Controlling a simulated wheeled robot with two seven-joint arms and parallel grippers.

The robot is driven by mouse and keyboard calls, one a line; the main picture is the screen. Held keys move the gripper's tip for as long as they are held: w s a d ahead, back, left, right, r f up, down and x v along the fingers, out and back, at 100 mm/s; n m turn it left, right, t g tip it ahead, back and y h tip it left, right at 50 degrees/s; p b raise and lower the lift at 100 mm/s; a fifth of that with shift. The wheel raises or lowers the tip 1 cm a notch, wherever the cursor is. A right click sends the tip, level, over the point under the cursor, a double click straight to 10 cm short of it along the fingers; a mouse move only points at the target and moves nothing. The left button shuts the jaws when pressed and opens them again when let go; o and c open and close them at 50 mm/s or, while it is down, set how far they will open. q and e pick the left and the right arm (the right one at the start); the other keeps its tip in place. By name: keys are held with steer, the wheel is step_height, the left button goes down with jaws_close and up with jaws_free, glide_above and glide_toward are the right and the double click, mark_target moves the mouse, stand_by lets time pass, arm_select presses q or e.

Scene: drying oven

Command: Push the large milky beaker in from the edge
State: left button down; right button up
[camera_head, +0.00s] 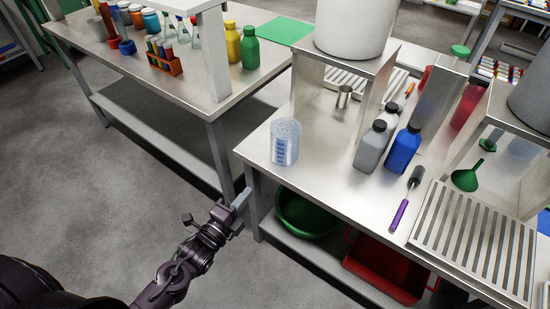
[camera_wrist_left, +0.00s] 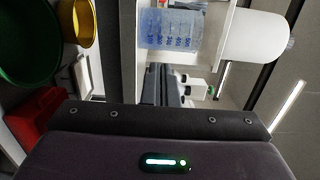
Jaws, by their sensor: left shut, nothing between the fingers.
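The large milky beaker (camera_head: 285,142), translucent with blue markings, stands upright close to the left edge of the right-hand steel table (camera_head: 322,190). In the left wrist view the beaker (camera_wrist_left: 168,28) shows on its side, beyond the fingers. My left gripper (camera_head: 241,198) is shut and empty. It is off the table's left edge, below and left of the beaker in the head view, and apart from it. The fingers also show in the left wrist view (camera_wrist_left: 160,85). My right gripper is not in view.
Grey (camera_head: 372,147) and blue (camera_head: 403,150) bottles stand right of the beaker, with a small metal cup (camera_head: 343,96) behind. A purple-handled brush (camera_head: 400,214) and slotted rack (camera_head: 476,240) lie further right. A green basin (camera_head: 306,216) sits on the lower shelf. A gap separates the two tables.

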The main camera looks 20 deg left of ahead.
mark_target(278, 157)
arm_select(q)
steer(key=x, duration=1.3)
steer(key=shift+w+d, duration=0.2)
steer(key=shift+d, duration=0.05)
